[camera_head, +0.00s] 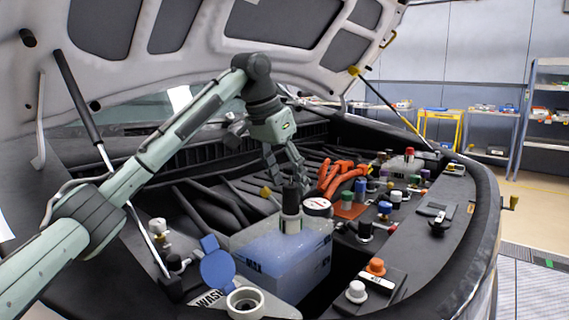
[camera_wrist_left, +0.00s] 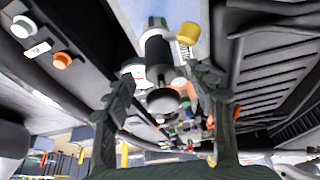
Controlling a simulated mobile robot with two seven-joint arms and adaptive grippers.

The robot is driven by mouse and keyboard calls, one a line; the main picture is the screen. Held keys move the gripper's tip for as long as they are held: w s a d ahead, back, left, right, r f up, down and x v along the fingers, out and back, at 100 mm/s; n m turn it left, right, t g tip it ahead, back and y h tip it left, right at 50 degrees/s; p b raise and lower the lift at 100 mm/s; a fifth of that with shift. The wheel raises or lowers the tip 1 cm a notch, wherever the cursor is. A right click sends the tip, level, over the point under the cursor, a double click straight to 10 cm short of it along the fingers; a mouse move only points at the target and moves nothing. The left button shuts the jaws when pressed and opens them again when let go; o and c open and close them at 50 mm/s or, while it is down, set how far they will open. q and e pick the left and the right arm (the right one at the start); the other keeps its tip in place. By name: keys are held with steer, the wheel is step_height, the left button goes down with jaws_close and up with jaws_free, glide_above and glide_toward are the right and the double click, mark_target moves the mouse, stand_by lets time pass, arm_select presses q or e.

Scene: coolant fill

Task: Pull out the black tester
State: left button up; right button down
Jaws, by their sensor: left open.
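The black tester (camera_head: 291,205) stands upright in the neck of the translucent bluish coolant tank (camera_head: 285,255), with a round white-faced gauge (camera_head: 318,207) beside its top. My left gripper (camera_head: 287,181) is open and points down at the tester's upper end. In the left wrist view the tester (camera_wrist_left: 158,55) shows between the two spread fingers of the left gripper (camera_wrist_left: 163,76), with a clear gap on at least the right side. I cannot tell how deep the fingers reach around it. The tester's lower end is hidden in the tank. My right gripper is not in view.
A blue round cap (camera_head: 217,266) and a washer filler neck (camera_head: 245,302) are in front of the tank. Orange hoses (camera_head: 343,178) lie behind right. Several coloured caps line the bay's right side. The raised hood (camera_head: 200,50) hangs above my arm.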

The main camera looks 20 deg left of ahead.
mark_target(291, 185)
arm_select(q)
steer(key=shift+x, duration=1.65)
jaws_close()
steer(key=c, duration=0.7)
jaws_free()
steer(key=c, duration=0.3)
steer(key=shift+n+y, duration=0.6)
steer(key=shift+n, duration=1)
steer(key=shift+n+y, duration=0.4)
steer(key=shift+n, duration=0.7)
steer(key=shift+a+n, duration=0.15)
steer(key=shift+n, duration=0.35)
